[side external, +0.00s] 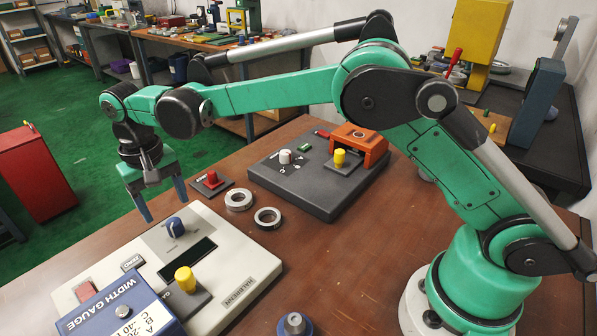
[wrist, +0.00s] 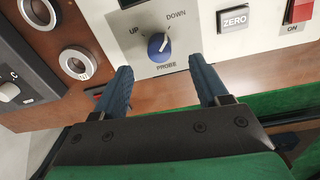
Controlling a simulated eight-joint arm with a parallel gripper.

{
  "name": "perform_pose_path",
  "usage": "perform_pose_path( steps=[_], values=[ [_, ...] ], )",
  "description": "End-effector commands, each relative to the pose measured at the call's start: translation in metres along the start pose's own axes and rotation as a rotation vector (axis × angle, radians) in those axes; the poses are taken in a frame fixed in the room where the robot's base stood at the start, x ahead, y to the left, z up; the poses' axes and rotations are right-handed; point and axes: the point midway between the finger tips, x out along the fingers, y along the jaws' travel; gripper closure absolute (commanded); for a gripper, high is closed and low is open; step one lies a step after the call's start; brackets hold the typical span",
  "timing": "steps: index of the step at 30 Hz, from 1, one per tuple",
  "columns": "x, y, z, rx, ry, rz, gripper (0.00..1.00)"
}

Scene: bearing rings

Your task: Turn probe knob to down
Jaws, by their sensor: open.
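The blue probe knob (side external: 175,227) sits on the light top panel of the width gauge (side external: 240,284). In the wrist view the probe knob (wrist: 158,46) has "UP" printed at its upper left, "DOWN" at its upper right and "PROBE" below. A short white mark shows on it, but I cannot tell its exact direction. My gripper (side external: 167,211) is open and empty, with its fingers pointing down near the knob. In the wrist view my gripper (wrist: 160,64) has a finger to each side, and the knob shows between and just beyond the fingertips, apparently untouched.
The panel also has a ZERO button (wrist: 234,19), a red switch (wrist: 300,10) and a yellow knob (side external: 185,279). A blue box (side external: 120,310) labelled WIDTH GAUGE stands at the front. Two metal rings (side external: 238,199) (side external: 267,218) and a dark fixture (side external: 312,200) lie behind.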

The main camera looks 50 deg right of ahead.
Motion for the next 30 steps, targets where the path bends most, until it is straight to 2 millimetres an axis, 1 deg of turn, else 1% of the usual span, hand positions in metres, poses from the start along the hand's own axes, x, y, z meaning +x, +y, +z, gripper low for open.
perform_pose_path(
  steps=[1,4,13,14,20,23,30],
  values=[
    [-0.006,0.0,0.0,0.0,0.0,0.0,0.33],
    [-0.012,0.0,0.0,0.0,0.0,0.0,0.33],
    [-0.013,0.0,0.0,-0.009,0.0,-0.002,0.33],
    [-0.012,0.001,0.0,-0.027,-0.001,-0.006,0.33],
    [-0.009,0.005,-0.001,-0.262,-0.002,-0.058,0.33],
    [-0.003,0.004,-0.002,-0.308,0.0,-0.066,0.33],
    [0.03,0.002,-0.001,-0.307,0.0,-0.066,0.33]
  ],
)
